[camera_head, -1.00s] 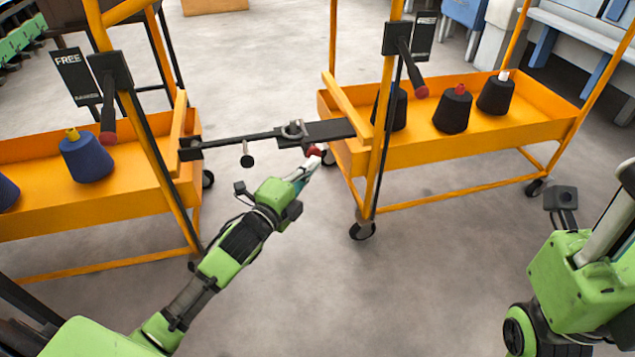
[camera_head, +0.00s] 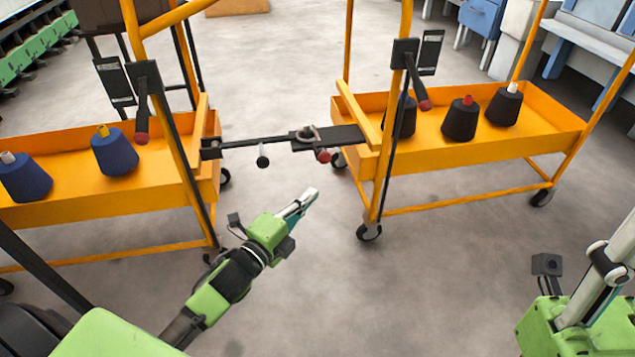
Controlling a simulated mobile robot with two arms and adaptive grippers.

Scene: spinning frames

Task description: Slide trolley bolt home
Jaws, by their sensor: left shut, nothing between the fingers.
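A black coupling bar (camera_head: 250,142) spans the gap between the left orange trolley (camera_head: 120,200) and the right orange trolley (camera_head: 470,152). Near its right end is a wider dark plate (camera_head: 345,138) with a grey ring-like piece (camera_head: 308,133) on top. A red-tipped knob (camera_head: 323,157) sticks out toward me below the plate. A small dark ball (camera_head: 262,162) hangs under the bar. My left gripper (camera_head: 308,196) is shut and empty, below and apart from the red knob. My right arm shows at the lower right; its fingers are out of sight.
Cones of blue yarn (camera_head: 115,155) and black yarn (camera_head: 460,120) stand in the trays. The floor between the trolleys is clear.

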